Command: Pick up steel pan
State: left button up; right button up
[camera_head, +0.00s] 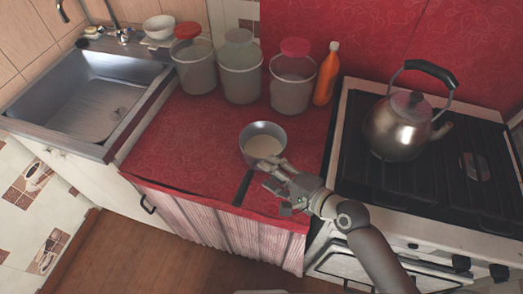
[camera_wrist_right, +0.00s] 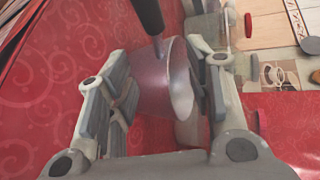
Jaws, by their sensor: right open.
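The steel pan (camera_head: 262,135) stands upright on the red oilcloth counter, with something pale inside it. Its dark handle (camera_head: 243,188) points toward the counter's front edge. My right gripper (camera_head: 272,178) is open at the pan's near right side, over the front of the counter. In the right wrist view the steel pan (camera_wrist_right: 165,85) shows between the two spread fingers of my right gripper (camera_wrist_right: 158,62), with the dark handle (camera_wrist_right: 149,15) at the top. I cannot tell whether a finger touches the pan. My left gripper is not in view.
Several jars, one with a red lid (camera_head: 293,85), and an orange bottle (camera_head: 327,75) stand behind the pan. A kettle (camera_head: 398,128) sits on the stove at right. A sink (camera_head: 90,95) is at left. The red counter (camera_head: 185,140) left of the pan is clear.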

aim_at(254, 167)
jog(key=x, duration=0.4)
jog(key=shift+w+a+f+p, duration=0.1)
jog(key=shift+w+a+p, duration=0.1)
jog(key=shift+a+p, duration=0.15)
jog(key=shift+c, duration=0.5)
jog(key=c, duration=0.5)
grip_shut()
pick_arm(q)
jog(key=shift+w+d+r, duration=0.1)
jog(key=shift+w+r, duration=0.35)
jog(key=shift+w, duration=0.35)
pick_arm(e)
jog(key=shift+d, duration=0.1)
